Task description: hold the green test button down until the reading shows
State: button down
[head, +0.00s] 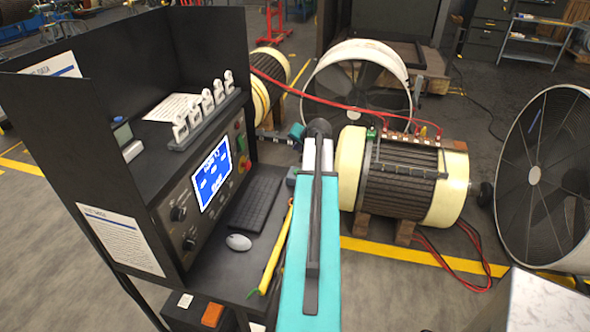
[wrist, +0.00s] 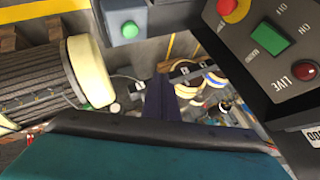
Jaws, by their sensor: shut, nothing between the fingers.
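In the wrist view a round green button (wrist: 130,30) sits on a small blue-grey box at the top, left of centre. My gripper (wrist: 160,90) is shut and empty, its dark fingers below and right of that button, apart from it in the picture. A dark panel (wrist: 285,70) at the right carries a rectangular green piece (wrist: 266,38) and a red lamp (wrist: 305,70) marked LIVE. In the head view a blue screen (head: 212,177) with white text is lit on the black console; its text is too small to read.
A cream-ended motor (head: 402,180) with red cables stands right of my arm; it also shows in the wrist view (wrist: 90,70). A keyboard (head: 256,202) and mouse (head: 238,242) lie on the console shelf. A large caged fan (head: 550,170) stands at the far right.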

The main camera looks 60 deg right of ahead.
jog(key=shift+s, duration=0.15)
jog(key=shift+d, duration=0.1)
notch_tip(320, 180, down, 7)
jog(key=b, duration=0.3)
jog(key=shift+f+b, duration=0.85)
jog(key=shift+f, duration=0.05)
